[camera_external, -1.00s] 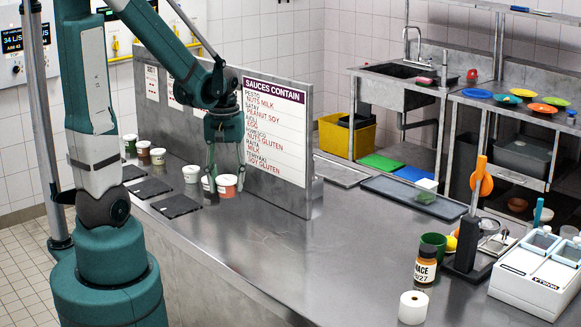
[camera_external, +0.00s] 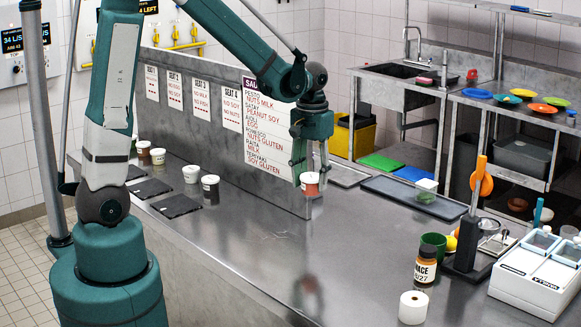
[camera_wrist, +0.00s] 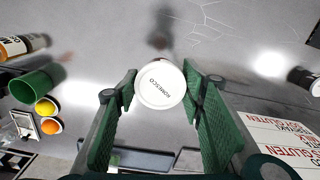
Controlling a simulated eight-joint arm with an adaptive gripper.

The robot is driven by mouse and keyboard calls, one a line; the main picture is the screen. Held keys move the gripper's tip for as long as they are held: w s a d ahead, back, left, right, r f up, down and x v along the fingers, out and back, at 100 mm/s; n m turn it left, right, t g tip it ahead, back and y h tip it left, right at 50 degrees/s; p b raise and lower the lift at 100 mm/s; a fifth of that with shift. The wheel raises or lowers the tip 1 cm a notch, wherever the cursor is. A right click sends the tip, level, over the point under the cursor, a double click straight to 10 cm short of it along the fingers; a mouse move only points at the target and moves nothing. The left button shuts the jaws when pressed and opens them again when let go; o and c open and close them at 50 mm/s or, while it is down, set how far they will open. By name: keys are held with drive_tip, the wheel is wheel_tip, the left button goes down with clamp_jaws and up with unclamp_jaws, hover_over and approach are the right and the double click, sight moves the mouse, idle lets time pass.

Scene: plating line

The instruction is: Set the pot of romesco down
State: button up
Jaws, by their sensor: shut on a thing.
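The pot of romesco (camera_external: 310,186) is a small tub with a white lid and a reddish-orange body. In the wrist view its round white lid, lettered ROMESCO (camera_wrist: 160,85), shows between the two green finger pads. My gripper (camera_external: 311,172) is shut on the pot and points down. The pot hangs upright in front of the right end of the sauce sign. A dark reddish reflection lies well below it on the steel counter (camera_external: 250,230), so it appears clear of the surface.
Other tubs stand left by dark slates, the nearest a white-lidded tub (camera_external: 210,188) beside a slate (camera_external: 176,206). The sauce sign panel (camera_external: 262,140) rises behind. The counter's middle is clear.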

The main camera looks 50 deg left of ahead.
drive_tip(key=w+d+m, duration=0.2)
drive_tip(key=d, duration=1)
drive_tip(key=w+d+f+m, duration=0.1)
drive_tip(key=w+d+m, duration=0.1)
drive_tip(key=d, duration=1)
drive_tip(key=w+d+f+m+p, duration=0.1)
drive_tip(key=d+m, duration=0.3)
drive_tip(key=d, duration=0.8)
drive_tip(key=shift+w+d+f, duration=0.15)
drive_tip(key=shift+w, duration=0.25)
drive_tip(key=shift+w+d+f, duration=0.1)
drive_tip(key=shift+w, duration=0.3)
drive_tip(key=s+d+f+m, duration=0.2)
drive_tip(key=s+d+m, duration=0.1)
drive_tip(key=d, duration=1.1)
drive_tip(key=shift+s+d, duration=0.15)
drive_tip(key=shift+f, duration=0.1)
drive_tip(key=shift+f, duration=3.05)
drive_tip(key=shift+f, duration=0.1)
drive_tip(key=shift+f+p, duration=0.35)
drive_tip(key=shift+f, duration=1.45)
